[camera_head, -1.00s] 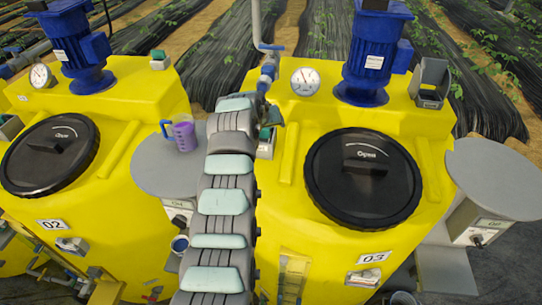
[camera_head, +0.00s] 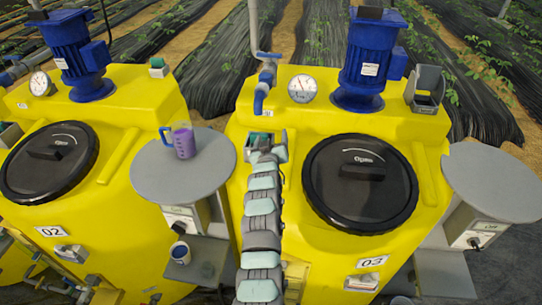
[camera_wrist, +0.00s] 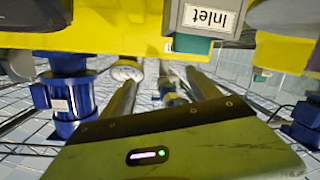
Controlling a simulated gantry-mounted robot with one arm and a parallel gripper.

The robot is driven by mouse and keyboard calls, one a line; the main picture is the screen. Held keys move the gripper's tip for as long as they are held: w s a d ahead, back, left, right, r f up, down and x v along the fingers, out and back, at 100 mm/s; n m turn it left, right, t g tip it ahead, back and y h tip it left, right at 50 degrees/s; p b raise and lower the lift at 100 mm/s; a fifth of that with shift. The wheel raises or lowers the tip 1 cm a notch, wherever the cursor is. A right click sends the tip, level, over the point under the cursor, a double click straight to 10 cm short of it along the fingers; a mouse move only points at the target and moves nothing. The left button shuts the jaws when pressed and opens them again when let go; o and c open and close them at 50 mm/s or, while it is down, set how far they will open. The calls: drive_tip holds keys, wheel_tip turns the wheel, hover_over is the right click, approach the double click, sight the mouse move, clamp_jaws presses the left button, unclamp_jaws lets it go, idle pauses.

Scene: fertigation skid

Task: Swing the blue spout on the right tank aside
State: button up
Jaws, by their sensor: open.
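The right tank (camera_head: 240,195) is yellow and marked 03. The blue spout (camera_head: 259,98) hangs from a blue valve at the foot of a grey vertical pipe, at the back left of this tank, left of the gauge. My gripper (camera_head: 268,145) is below the spout in the head view, left of the black lid, and looks apart from it. It is open and holds nothing that I can see; its fingers are hard to make out. In the upside-down wrist view, blue parts that look like the spout (camera_wrist: 168,90) show beyond the green gripper body, which hides what is nearer.
The gauge (camera_head: 302,88) and blue motor (camera_head: 368,62) stand right of the spout. A box labelled Inlet (camera_wrist: 212,18) is close to my wrist. A round grey table (camera_head: 150,190) with a purple-filled jug (camera_head: 183,140) stands left. The black lid (camera_head: 335,205) is right.

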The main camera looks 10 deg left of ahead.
drive_tip(key=s+d+t+y, duration=0.1)
drive_tip(key=s+t, duration=0.3)
drive_tip(key=s, duration=0.4)
drive_tip(key=shift+s+d+n+y, duration=0.25)
drive_tip(key=shift+s+n+y, duration=0.1)
drive_tip(key=shift+y, duration=0.55)
